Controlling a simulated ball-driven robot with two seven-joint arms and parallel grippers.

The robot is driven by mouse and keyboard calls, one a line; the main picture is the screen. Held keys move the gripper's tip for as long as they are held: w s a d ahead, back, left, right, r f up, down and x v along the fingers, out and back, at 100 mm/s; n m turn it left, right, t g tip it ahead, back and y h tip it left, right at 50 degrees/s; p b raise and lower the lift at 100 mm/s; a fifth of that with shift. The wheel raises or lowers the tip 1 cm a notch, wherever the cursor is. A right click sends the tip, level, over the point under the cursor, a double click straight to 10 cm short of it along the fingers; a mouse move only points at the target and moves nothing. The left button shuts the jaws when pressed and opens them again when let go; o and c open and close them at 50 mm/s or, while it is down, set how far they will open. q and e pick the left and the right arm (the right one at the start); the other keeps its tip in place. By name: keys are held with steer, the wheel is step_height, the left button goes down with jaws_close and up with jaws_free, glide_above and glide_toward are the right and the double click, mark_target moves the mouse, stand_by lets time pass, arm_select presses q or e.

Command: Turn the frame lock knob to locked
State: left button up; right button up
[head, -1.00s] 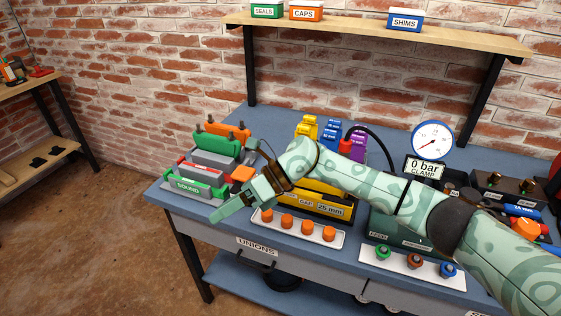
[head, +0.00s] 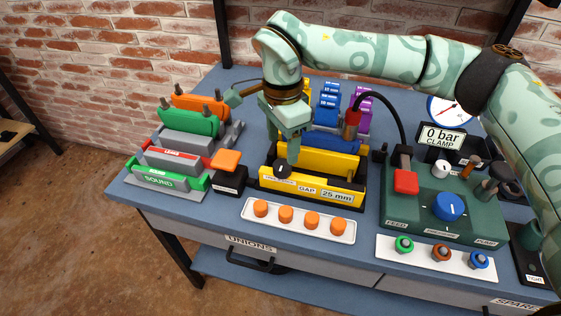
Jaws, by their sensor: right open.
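The yellow frame (head: 340,198) stands on the blue bench with a "GAP 25 mm" label on its front. A black round knob (head: 283,171) with a light mark sits at the frame's left front corner, with a small label below it too small to read. It looks like the frame lock knob; its setting is unclear. My right gripper (head: 287,150) points down just above this knob, open and empty. One fingertip is close to the knob's top; I cannot tell whether they touch. My left gripper is not in view.
A green panel (head: 400,216) with a red button (head: 406,182) and blue knob (head: 449,206) stands to the right. A white tray (head: 336,234) of orange caps lies in front. The "SOUND" fixture (head: 165,186) and an orange-topped black box (head: 229,182) stand left.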

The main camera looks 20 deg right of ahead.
mark_target(282, 165)
step_height(282, 165, down, 5)
steer(key=shift+b, duration=0.6)
steer(key=shift+f, duration=0.4)
steer(key=shift+s, duration=0.1)
steer(key=c, duration=1)
